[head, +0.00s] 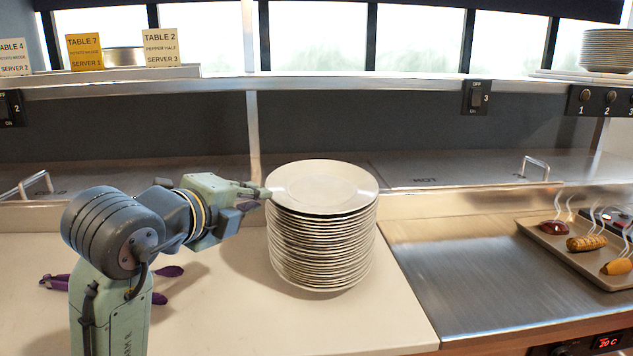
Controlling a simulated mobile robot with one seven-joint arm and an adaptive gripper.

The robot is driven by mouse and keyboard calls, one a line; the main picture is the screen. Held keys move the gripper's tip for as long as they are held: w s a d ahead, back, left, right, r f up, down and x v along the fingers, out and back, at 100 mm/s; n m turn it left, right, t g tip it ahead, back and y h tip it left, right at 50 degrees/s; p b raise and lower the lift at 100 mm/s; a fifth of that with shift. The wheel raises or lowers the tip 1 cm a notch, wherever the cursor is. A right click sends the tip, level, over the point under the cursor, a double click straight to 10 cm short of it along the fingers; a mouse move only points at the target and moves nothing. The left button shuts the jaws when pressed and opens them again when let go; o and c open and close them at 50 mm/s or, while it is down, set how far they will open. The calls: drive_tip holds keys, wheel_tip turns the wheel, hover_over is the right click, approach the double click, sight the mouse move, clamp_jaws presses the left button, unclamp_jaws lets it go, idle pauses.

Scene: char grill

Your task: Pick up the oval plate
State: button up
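A tall stack of white plates (321,250) stands on the pale counter in the head view. The top plate (322,188) looks oval and faces up; viewing angle makes its true shape hard to judge. My gripper (262,194) reaches in from the left, with its fingertips at the left rim of the top plate. I cannot tell whether the fingers touch or clasp the rim, or how far apart they are. The top plate still rests on the stack.
A tray (548,243) with several steaming food pieces sits on the metal surface at right. Purple-handled tongs (172,271) lie behind my arm. A metal shelf (400,84) runs above the back, holding order tickets (160,47) and another plate stack (606,50).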

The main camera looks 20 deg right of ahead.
drive_tip(key=shift+p+x, duration=1.4)
drive_tip(key=shift+x, duration=2.7)
drive_tip(key=shift+a+f, duration=0.1)
drive_tip(key=shift+f, duration=0.05)
drive_tip(key=shift+c, duration=0.6)
clamp_jaws()
drive_tip(key=shift+r, duration=0.2)
